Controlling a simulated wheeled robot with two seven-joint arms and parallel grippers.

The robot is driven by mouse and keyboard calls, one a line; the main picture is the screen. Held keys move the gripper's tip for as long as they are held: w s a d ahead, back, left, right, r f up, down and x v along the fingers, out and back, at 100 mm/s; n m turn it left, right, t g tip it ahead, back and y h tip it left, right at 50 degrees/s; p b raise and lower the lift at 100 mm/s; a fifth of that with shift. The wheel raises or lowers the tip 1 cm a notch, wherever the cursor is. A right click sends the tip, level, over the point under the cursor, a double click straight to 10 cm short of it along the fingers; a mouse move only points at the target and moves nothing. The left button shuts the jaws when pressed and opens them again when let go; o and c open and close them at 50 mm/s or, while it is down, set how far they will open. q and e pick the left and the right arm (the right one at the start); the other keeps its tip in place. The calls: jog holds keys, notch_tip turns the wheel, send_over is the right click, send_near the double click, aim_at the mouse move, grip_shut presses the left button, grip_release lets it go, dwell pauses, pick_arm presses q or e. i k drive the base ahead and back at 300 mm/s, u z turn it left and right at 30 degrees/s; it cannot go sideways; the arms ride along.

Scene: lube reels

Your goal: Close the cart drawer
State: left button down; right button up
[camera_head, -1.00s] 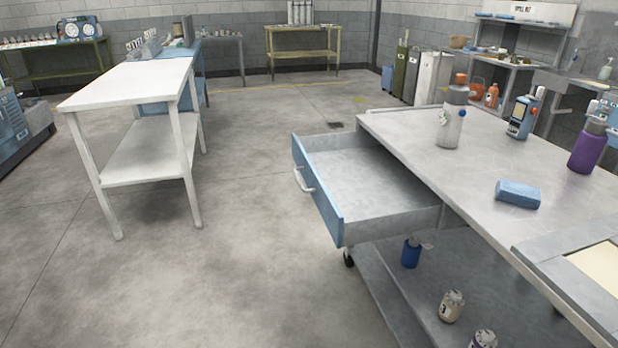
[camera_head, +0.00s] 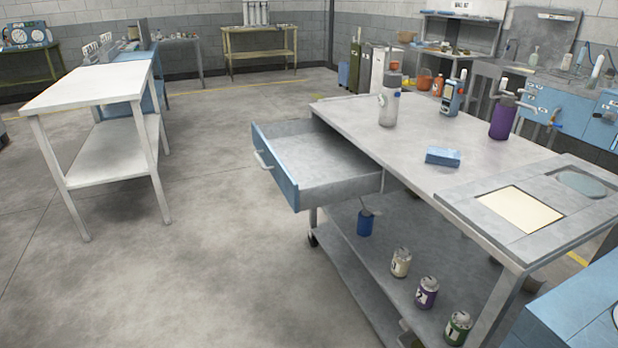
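The cart (camera_head: 400,157) stands at the right, a grey metal table with a lower shelf. Its drawer (camera_head: 320,165) is pulled out far to the left and looks empty inside. The drawer has a blue front (camera_head: 274,166) with a pale handle (camera_head: 263,160) facing left. Neither of my grippers shows in the head view.
On the cart top are a grey-capped bottle (camera_head: 388,104), a blue block (camera_head: 443,156), a blue device (camera_head: 451,98) and a purple bottle (camera_head: 503,118). Several cans and a blue bottle (camera_head: 365,222) stand below. A white table (camera_head: 88,88) stands left; floor (camera_head: 200,250) between is clear.

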aim_at(313, 164)
jog(key=z, duration=0.5)
jog(key=i, duration=0.85)
jog(key=u, duration=0.6)
jog(key=i, duration=0.95)
jog(key=u, duration=0.15)
